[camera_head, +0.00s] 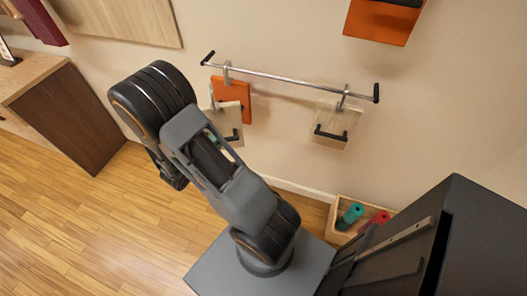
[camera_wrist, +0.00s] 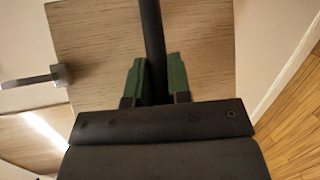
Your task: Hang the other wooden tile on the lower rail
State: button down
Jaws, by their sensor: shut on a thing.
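The rail (camera_head: 290,79) is a thin metal bar with black ends on the wall. One wooden tile (camera_head: 345,118) with a black handle hangs by a grey hook near its right end. My gripper (camera_wrist: 155,78) has green fingertips shut on the black handle (camera_wrist: 152,30) of another wooden tile (camera_wrist: 205,35). In the head view this held tile (camera_head: 222,113) is below the rail's left part, in front of an orange tile (camera_head: 231,90), and my arm partly covers it. Its grey hook (camera_wrist: 40,79) sticks out from the tile's edge. In the head view the hook appears below the rail.
The orange tile hangs by a hook near the rail's left end. Another orange piece (camera_head: 380,22) is at the upper right. A wooden box (camera_head: 340,238) with green and red rolls stands by the wall. A wooden cabinet (camera_head: 70,118) is at left. Rail between the tiles is bare.

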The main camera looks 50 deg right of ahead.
jog(key=s+d+m+g+b, duration=0.2)
jog(key=s+d+m+g, duration=0.5)
jog(key=s, duration=0.7)
jog(key=w+d+f, duration=0.1)
jog(key=w+d, duration=0.1)
jog(key=d, duration=0.6)
jog(key=w+d+f+n+g, duration=0.1)
jog(key=w+d+f, duration=0.1)
jog(key=d, duration=0.6)
jog(key=shift+w+f+y+b, duration=0.25)
jog(key=shift+w+y+b, duration=0.1)
jog(key=shift+w+y, duration=0.05)
jog(key=c, duration=1)
grip_release()
jog(key=shift+f, duration=0.1)
jog(key=b+v, duration=0.1)
jog(key=v, duration=1.3)
